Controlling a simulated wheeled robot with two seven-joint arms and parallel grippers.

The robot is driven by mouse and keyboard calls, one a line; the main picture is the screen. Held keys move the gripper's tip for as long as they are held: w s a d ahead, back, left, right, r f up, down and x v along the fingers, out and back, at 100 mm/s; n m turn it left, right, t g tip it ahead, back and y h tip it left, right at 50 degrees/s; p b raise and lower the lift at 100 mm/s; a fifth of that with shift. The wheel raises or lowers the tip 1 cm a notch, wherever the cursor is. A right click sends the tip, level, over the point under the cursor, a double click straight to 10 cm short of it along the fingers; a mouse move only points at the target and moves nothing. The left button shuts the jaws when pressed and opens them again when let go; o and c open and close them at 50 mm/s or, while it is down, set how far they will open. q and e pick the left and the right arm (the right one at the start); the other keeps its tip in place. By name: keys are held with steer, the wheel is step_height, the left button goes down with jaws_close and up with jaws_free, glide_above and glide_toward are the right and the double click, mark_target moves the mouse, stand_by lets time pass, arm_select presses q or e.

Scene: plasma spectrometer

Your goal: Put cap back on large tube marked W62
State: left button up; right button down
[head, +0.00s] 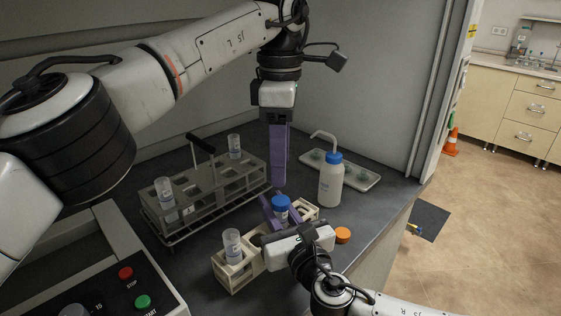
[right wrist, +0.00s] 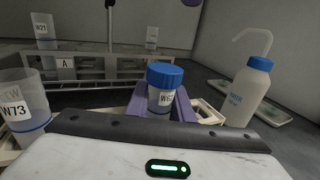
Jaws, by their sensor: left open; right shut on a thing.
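My right gripper (head: 279,213) has its purple fingers shut around a clear tube (right wrist: 158,100). The tube's label starts with W6; its last digit is hard to read. A blue cap (head: 281,202) sits on the tube's mouth, and it also shows in the right wrist view (right wrist: 165,75). The tube is upright at the small cream rack (head: 236,284); its lower end is hidden. My left gripper (head: 279,185) points straight down above and just behind the cap, apart from it. It is open and empty, though its fingers overlap in the head view.
An uncapped tube marked W73 (right wrist: 22,105) stands in the cream rack. A grey rack (head: 205,195) holds more tubes at the back left. A wash bottle (head: 331,182) and a tray (head: 358,178) stand right. An orange cap (head: 343,235) lies near the bench edge.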

mark_target(283, 220)
steer(key=c, duration=1.5)
jaws_free()
steer(key=v, duration=1)
steer(key=shift+s, duration=0.15)
steer(key=shift+f, duration=0.1)
